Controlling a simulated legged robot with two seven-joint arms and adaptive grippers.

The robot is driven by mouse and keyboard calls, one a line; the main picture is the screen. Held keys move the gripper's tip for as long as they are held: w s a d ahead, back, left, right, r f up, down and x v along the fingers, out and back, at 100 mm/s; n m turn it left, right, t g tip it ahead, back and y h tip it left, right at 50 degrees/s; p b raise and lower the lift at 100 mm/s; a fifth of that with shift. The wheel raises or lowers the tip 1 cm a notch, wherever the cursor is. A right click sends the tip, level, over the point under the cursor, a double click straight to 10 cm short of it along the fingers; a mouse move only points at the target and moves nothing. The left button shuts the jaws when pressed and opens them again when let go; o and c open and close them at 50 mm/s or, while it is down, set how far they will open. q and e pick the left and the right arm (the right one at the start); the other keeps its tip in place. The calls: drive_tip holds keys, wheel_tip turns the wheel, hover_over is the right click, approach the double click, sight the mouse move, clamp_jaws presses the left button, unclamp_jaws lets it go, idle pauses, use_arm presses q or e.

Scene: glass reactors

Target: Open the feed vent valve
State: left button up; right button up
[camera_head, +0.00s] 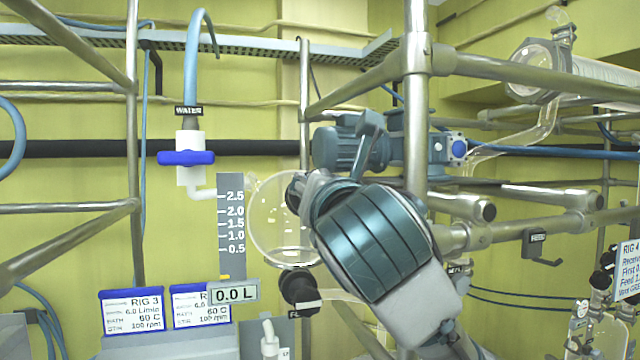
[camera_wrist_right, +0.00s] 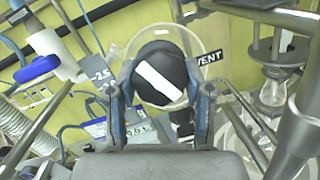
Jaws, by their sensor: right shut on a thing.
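The feed vent valve is a round black knob (camera_wrist_right: 160,76) with a white bar across its face, beside a black label reading VENT (camera_wrist_right: 212,57) in the right wrist view. The white bar runs diagonally, from upper left to lower right. My right gripper (camera_wrist_right: 166,84) has one finger on each side of the knob and is shut on it. In the head view my right arm covers most of the knob and gripper, at the right side of the round glass vessel (camera_head: 268,222). My left gripper is not in view.
A blue-handled water valve (camera_head: 186,158) hangs left of the vessel. A scale (camera_head: 231,225) and a 0.0 L display (camera_head: 234,292) stand beside it. Another black knob (camera_head: 299,287) sits below the vessel. Metal frame pipes (camera_head: 416,120) and a blue-grey motor (camera_head: 345,148) crowd close to my right arm.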

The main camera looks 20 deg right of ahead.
drive_tip(key=n+y+p, duration=0.2)
drive_tip(key=n, duration=0.2)
drive_tip(key=shift+d+r+n+p, duration=0.1)
drive_tip(key=shift+r+n+p, duration=0.05)
drive_tip(key=shift+n+p, duration=0.25)
drive_tip(key=n+y+p, duration=0.1)
drive_tip(key=n+p, duration=0.1)
drive_tip(key=n+y+p, duration=0.1)
drive_tip(key=n+p, duration=0.1)
drive_tip(key=n, duration=0.1)
drive_tip(key=shift+d+y, duration=0.1)
drive_tip(key=shift+y, duration=0.2)
drive_tip(key=o, duration=1.2)
drive_tip(key=shift+c, duration=0.2)
drive_tip(key=shift+w, duration=0.25)
